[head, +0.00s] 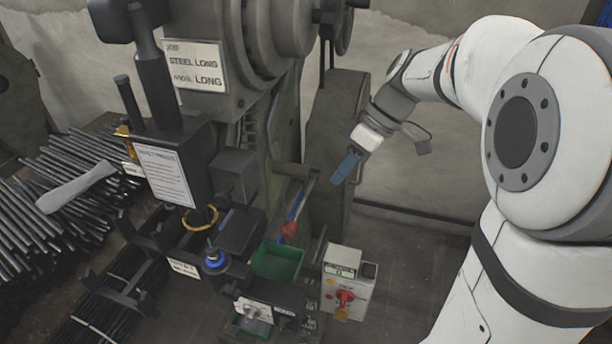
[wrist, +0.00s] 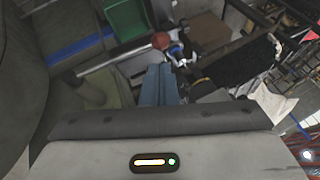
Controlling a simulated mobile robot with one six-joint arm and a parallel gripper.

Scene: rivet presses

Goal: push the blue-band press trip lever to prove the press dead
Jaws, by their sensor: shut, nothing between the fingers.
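The press (head: 262,110) stands left of centre in the head view. Its trip lever (head: 297,203) is a thin bar with a blue part and a red knob (head: 289,229) at its lower end. My gripper (head: 347,168), with blue fingers, is shut and empty, above and to the right of the knob, apart from the lever. In the wrist view the fingers (wrist: 158,85) point towards the red knob (wrist: 161,41), which ends a pale rod (wrist: 112,56). The gap in depth is hard to judge there. A blue stripe (wrist: 80,48) runs beside the rod.
A grey control box (head: 348,270) with a red switch (head: 343,298) stands right of a green bin (head: 278,262), below the lever. A blue-collared tool (head: 215,258) and yellow ring (head: 200,218) sit left. Steel rods (head: 50,190) lie further left. Floor right of the box is clear.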

